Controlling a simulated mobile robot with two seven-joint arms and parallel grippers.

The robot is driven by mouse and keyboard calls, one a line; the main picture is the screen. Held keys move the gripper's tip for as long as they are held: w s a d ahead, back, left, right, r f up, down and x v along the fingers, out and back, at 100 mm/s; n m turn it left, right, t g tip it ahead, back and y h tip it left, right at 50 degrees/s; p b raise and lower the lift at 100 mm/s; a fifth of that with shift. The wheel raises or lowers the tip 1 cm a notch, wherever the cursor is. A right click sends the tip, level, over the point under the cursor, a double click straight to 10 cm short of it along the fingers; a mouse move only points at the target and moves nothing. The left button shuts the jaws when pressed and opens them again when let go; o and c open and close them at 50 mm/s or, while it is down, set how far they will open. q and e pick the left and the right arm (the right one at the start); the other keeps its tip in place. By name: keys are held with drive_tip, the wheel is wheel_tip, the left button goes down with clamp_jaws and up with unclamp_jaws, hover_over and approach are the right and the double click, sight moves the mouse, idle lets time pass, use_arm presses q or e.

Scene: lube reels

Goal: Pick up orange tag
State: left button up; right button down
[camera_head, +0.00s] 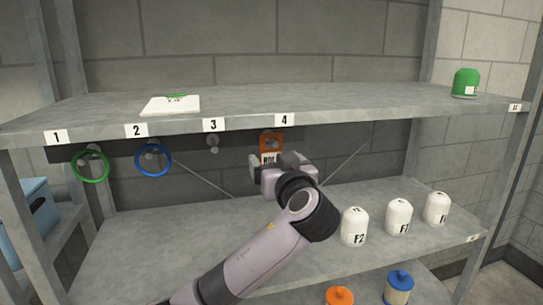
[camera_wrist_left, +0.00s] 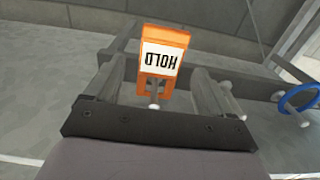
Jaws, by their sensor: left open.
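The orange tag (camera_head: 271,141) hangs on a peg under the shelf label 4 in the head view. Its lower part is hidden behind my left gripper (camera_head: 272,168). In the left wrist view the orange tag (camera_wrist_left: 165,42) appears upside down, with a white panel reading HOLD. A peg shows at its slot. My left gripper (camera_wrist_left: 165,85) is open, with one finger to each side of the tag's slotted end in that view. I cannot tell whether a finger touches the tag. My right gripper is in neither view.
A green ring (camera_head: 90,167) and a blue ring (camera_head: 153,160) hang on pegs to the left; the peg under label 3 is bare. White containers (camera_head: 398,217) stand on the lower shelf at right. The upper shelf (camera_head: 330,105) overhangs the pegs.

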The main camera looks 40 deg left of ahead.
use_arm(q)
drive_tip(key=shift+x, duration=1)
drive_tip(key=shift+c, duration=0.3)
drive_tip(key=c, duration=1.1)
drive_tip(key=shift+o, duration=0.2)
drive_tip(key=shift+d+r+b, duration=0.1)
drive_tip(key=shift+r+b, duration=0.1)
drive_tip(key=shift+b, duration=0.15)
drive_tip(key=b+v, duration=0.2)
drive_tip(key=v, duration=1.6)
